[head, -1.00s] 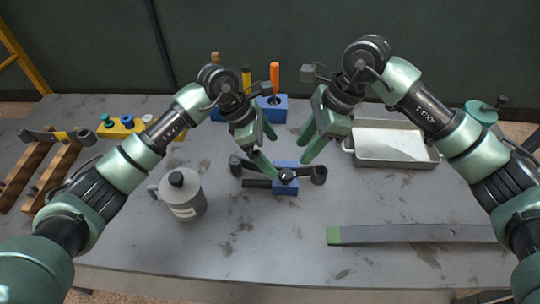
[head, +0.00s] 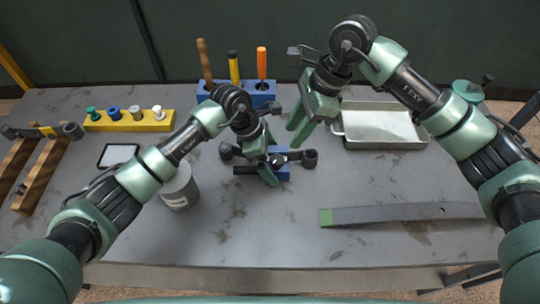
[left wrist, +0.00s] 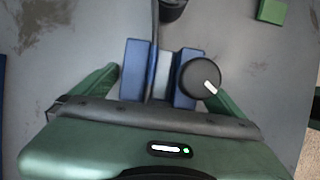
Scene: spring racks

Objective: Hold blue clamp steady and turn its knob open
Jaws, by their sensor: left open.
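The blue clamp (head: 284,174) lies on the grey table, with dark arms out to both sides and a dark round knob (head: 277,160) on top. In the left wrist view the clamp shows as two blue blocks (left wrist: 134,72) with a bar between them; the knob (left wrist: 200,77) has a white mark. My left gripper (head: 268,155) is open over the clamp, its fingers on either side of it; it partly hides the clamp in the head view. My right gripper (head: 294,138) is open and empty, above and behind the clamp's right side.
A grey canister (head: 179,188) stands left of the clamp, partly behind my left arm. A blue holder with upright tools (head: 262,92) stands behind. A metal tray (head: 385,142) lies right, a grey strip with a green end (head: 395,213) front right. A yellow rack (head: 130,122) stands left.

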